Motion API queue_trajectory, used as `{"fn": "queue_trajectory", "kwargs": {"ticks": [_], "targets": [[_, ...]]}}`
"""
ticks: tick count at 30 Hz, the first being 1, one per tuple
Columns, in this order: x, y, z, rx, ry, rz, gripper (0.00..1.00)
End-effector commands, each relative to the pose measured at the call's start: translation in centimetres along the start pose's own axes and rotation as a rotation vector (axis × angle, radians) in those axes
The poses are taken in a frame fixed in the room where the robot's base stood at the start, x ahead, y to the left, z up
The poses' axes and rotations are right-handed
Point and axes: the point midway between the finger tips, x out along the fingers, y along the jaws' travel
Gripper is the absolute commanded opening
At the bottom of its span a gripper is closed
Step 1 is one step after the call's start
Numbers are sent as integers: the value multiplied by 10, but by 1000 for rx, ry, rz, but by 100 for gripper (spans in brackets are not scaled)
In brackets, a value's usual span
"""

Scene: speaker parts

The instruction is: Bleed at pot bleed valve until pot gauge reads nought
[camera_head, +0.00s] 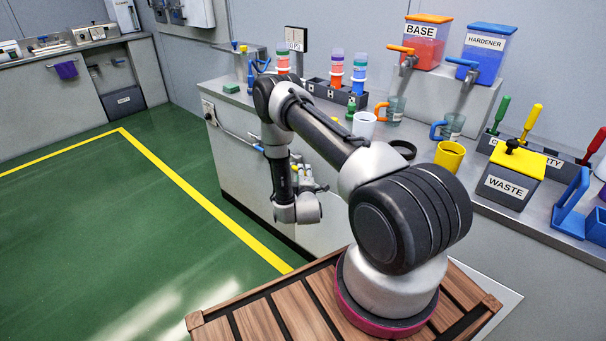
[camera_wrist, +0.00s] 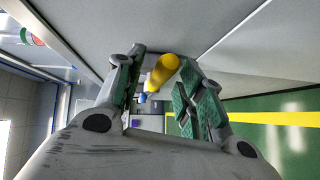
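My gripper (camera_head: 306,180) is low in front of the bench front in the head view, near the blue-ended fitting on the rail. In the wrist view my gripper (camera_wrist: 163,66) has its two green-padded fingers apart. A yellow handle-like part (camera_wrist: 162,70) lies between the fingertips, close to the right finger; I cannot tell whether they touch. A small yellow spot (camera_head: 295,167) shows beside the fingers in the head view. Which part is the pot bleed valve is unclear. A white round face with red and green (camera_wrist: 31,38) is cut off at upper left; its reading is not legible.
The bench top above holds a base dispenser (camera_head: 426,42), a hardener dispenser (camera_head: 487,52), a yellow mug (camera_head: 450,155) and a waste bin (camera_head: 510,175). The bench front is close to my gripper. Green floor with a yellow line (camera_head: 190,190) is clear at left.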

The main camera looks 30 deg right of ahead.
Motion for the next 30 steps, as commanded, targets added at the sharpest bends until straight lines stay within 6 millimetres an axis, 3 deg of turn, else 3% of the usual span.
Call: {"fn": "queue_trajectory", "kwargs": {"ticks": [4, 13, 19, 30], "targets": [[14, 0, 0, 1, 1, 0, 38], [17, -1, 0, 0, 1, -3, 38], [16, -1, 0, 0, 1, -3, 2], [16, 1, 0, -9, -2, -13, 0]]}}
